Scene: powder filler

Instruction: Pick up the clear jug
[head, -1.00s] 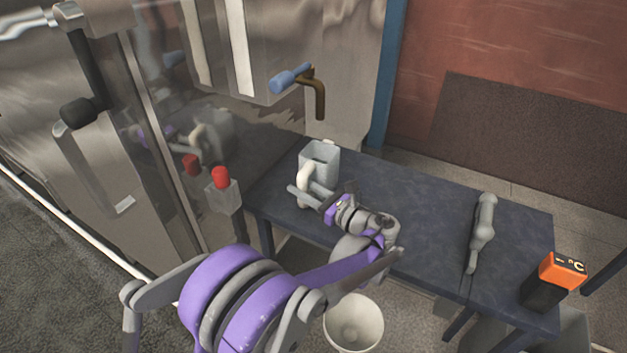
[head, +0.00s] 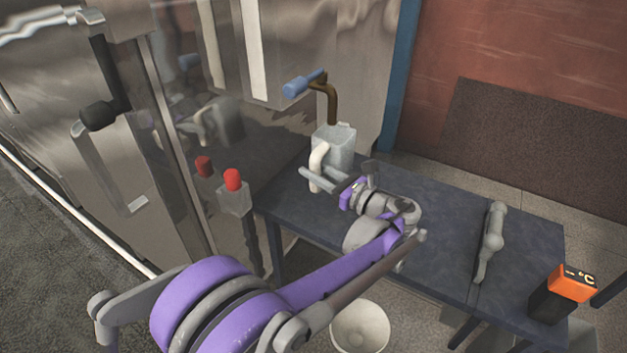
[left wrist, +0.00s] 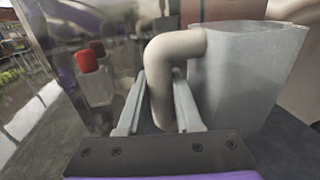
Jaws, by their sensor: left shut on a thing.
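The clear jug (head: 336,146) looks pale grey and translucent, with a cream handle (head: 318,166) on its near left side. It is upright at the far left end of the dark table, close below the blue-handled spout. My left gripper (head: 328,182) is shut on the jug's handle. In the left wrist view the handle (left wrist: 172,70) is between the two fingers (left wrist: 161,108), and the jug body (left wrist: 245,75) is to the right. I cannot tell for sure how far the jug's base is above the table. My right gripper is not in view.
A bent brown spout with a blue handle (head: 303,84) hangs above the jug. A red button on a grey box (head: 233,196) stands left of the table (head: 450,225). A grey tool (head: 491,240) and an orange-black meter (head: 563,292) lie to the right. A white bucket (head: 360,326) is below.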

